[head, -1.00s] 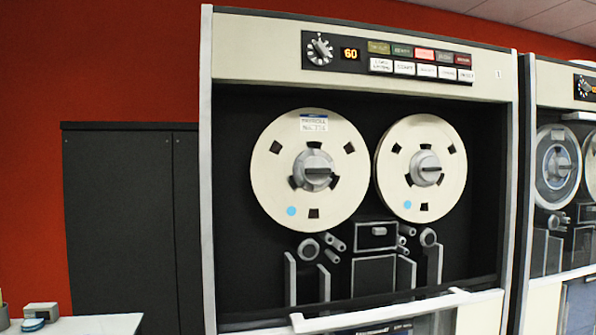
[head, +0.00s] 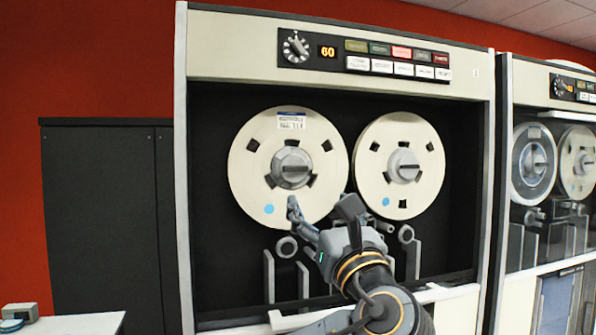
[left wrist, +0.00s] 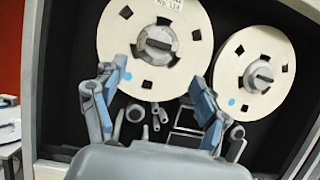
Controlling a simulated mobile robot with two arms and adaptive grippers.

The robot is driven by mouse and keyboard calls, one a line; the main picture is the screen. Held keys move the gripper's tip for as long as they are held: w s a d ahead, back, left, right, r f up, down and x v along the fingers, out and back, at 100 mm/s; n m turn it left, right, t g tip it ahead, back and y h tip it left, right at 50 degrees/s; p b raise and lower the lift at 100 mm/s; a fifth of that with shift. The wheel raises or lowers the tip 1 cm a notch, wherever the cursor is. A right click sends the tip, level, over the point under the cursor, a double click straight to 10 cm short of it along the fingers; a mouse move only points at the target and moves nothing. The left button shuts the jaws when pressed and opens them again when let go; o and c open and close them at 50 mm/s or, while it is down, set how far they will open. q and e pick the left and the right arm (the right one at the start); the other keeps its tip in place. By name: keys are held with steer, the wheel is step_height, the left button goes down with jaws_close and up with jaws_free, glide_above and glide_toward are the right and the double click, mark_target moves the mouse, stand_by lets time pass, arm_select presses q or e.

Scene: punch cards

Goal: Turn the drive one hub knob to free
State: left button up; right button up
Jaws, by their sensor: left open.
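Drive one is the large white-framed tape drive (head: 340,92), marked 1. Its left reel (head: 250,190) carries a label and a grey hub knob (head: 292,168) with a dark, nearly level grip bar. The right reel (head: 365,180) has a similar hub knob (head: 403,166). My left gripper (head: 322,205) is open and empty, in front of the drive and below the two hubs. In the left wrist view the left hub knob (left wrist: 158,44) lies above and between my spread fingers (left wrist: 158,78), apart from both. The right hub knob (left wrist: 260,75) is to their right. My right gripper is out of view.
A control panel (head: 362,54) with a dial and a lit 60 is above the reels. Grey guide posts stand below them, partly hidden by my arm. A second drive (head: 503,90) is at right, a dark cabinet (head: 100,220) at left, a white table (head: 90,324) at lower left.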

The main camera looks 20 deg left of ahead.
mark_target(296, 168)
arm_select(q)
steer(key=p+x, duration=0.4)
steer(key=x, duration=0.8)
steer(key=shift+w+a, duration=0.15)
steer(key=shift+w+a+r, duration=0.1)
steer(key=shift+w+a, duration=0.2)
steer(key=shift+w, duration=0.15)
steer(key=c, duration=1.2)
